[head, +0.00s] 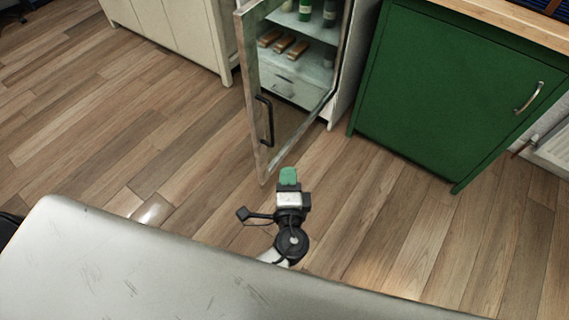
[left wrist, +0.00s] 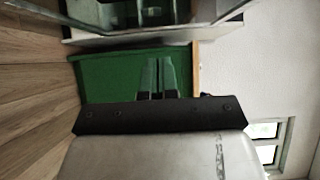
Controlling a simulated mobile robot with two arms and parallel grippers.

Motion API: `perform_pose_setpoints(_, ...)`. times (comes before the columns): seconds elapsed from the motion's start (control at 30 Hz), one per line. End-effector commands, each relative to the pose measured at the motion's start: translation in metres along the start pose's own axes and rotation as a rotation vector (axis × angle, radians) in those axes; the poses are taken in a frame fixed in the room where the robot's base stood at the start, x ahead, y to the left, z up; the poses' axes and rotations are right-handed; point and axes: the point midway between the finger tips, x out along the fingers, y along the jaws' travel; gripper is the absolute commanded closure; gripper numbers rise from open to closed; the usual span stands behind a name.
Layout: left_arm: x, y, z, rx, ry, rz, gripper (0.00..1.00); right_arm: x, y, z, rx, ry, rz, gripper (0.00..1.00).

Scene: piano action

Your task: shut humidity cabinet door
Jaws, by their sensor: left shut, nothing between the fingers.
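The humidity cabinet (head: 345,85) stands at the top middle of the head view. Its glass door (head: 252,95) stands open, swung out toward me, with a black bar handle (head: 265,120) on its frame. My left gripper (head: 289,174) is shut and empty, with green fingertips, just in front of the door's lower near corner. From this angle I cannot tell the exact gap, but no contact shows. In the left wrist view the shut fingers (left wrist: 158,72) appear before green, with part of a glass-and-metal frame along the top. My right gripper is not in view.
Inside the cabinet are green bottles (head: 305,10), wooden pieces (head: 284,46) and a drawer (head: 290,90). A green cupboard (head: 440,90) stands close on the right, a cream cabinet (head: 175,30) on the left. The wooden floor (head: 130,120) is clear around the door.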

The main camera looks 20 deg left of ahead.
Motion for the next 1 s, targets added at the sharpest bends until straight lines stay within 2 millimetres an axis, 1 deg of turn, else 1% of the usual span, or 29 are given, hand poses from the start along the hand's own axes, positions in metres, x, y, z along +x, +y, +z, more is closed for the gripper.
perform_pose_setpoints(0.17, 0.026, -0.002, -0.001, 0.000, 0.000, -0.001, 1.00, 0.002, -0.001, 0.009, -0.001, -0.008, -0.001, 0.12)
perform_pose_setpoints(0.4, 0.079, -0.002, -0.001, 0.000, 0.000, 0.001, 1.00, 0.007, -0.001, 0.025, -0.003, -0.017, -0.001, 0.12)
perform_pose_setpoints(0.5, 0.099, -0.001, -0.001, 0.000, 0.001, 0.002, 1.00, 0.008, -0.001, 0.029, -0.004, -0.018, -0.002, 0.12)
perform_pose_setpoints(0.6, 0.109, -0.001, 0.012, 0.002, 0.001, 0.004, 1.00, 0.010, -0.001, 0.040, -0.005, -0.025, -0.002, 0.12)
perform_pose_setpoints(0.7, 0.117, 0.000, 0.020, 0.001, 0.001, 0.003, 1.00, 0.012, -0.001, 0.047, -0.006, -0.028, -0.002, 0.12)
perform_pose_setpoints(0.83, 0.123, 0.001, 0.026, 0.001, 0.001, 0.004, 1.00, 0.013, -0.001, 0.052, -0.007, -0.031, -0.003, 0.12)
perform_pose_setpoints(1.0, 0.124, 0.001, 0.028, 0.000, 0.002, 0.005, 1.00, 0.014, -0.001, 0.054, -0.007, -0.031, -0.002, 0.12)
